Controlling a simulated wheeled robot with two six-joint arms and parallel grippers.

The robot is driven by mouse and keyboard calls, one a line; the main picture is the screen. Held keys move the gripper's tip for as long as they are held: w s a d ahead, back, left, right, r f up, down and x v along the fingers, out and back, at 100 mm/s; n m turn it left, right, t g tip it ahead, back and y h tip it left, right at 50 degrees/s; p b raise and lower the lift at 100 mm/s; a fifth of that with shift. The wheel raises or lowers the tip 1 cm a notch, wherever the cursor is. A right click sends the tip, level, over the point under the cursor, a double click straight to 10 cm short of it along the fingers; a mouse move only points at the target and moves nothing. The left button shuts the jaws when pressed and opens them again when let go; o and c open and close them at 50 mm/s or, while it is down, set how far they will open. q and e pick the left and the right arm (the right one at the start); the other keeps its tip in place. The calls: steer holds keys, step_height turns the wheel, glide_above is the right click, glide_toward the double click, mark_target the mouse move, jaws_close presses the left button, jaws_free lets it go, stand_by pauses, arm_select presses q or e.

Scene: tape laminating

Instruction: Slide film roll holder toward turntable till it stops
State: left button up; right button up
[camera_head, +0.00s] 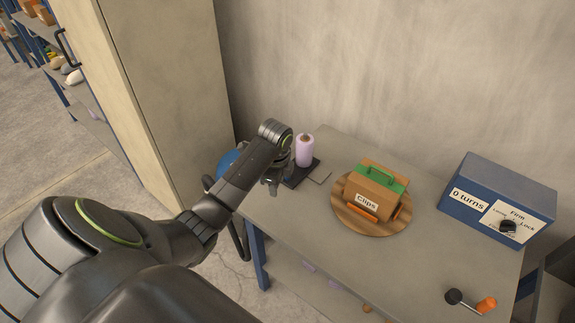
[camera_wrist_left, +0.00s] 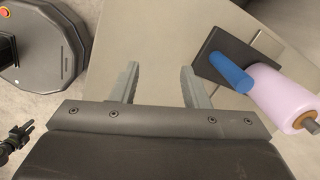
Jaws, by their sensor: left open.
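The film roll holder is a dark base plate (camera_head: 301,173) carrying an upright pale pink film roll (camera_head: 305,151), at the far left end of the table. In the left wrist view the dark base (camera_wrist_left: 214,46), a blue handle (camera_wrist_left: 230,70) and the pink roll (camera_wrist_left: 272,98) show on the right. The round wooden turntable (camera_head: 347,216) bears a brown box (camera_head: 372,195) with a green top and a "Clips" label. My left gripper (camera_head: 272,188) is beside the holder's left side; its parted fingers (camera_wrist_left: 160,84) are empty and left of the blue handle. My right gripper is not in view.
A blue box (camera_head: 478,215) labelled "0 turns" with a knob stands at the right of the table (camera_head: 300,233). A crank with an orange grip (camera_head: 486,304) is at the front right. A tall cabinet (camera_head: 165,90) stands left. The table between holder and turntable looks clear.

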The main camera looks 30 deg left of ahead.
mark_target(298, 158)
arm_select(q)
steer(key=w+a+r+m, duration=0.2)
steer(key=w+r+m, duration=0.55)
steer(key=r, duration=0.75)
steer(key=shift+n+g+h, duration=0.4)
steer(key=shift+n, duration=0.25)
steer(key=f+b, duration=0.1)
steer(key=f, duration=0.1)
steer(key=w+f+b, duration=0.1)
steer(key=f+b, duration=0.3)
steer(key=shift+w+a+f, duration=0.1)
steer(key=shift+w+a, duration=0.1)
steer(key=shift+w, duration=0.15)
step_height(298, 158, down, 12)
steer(key=shift+r, duration=0.2)
steer(key=shift+c, duration=0.3)
jaws_close()
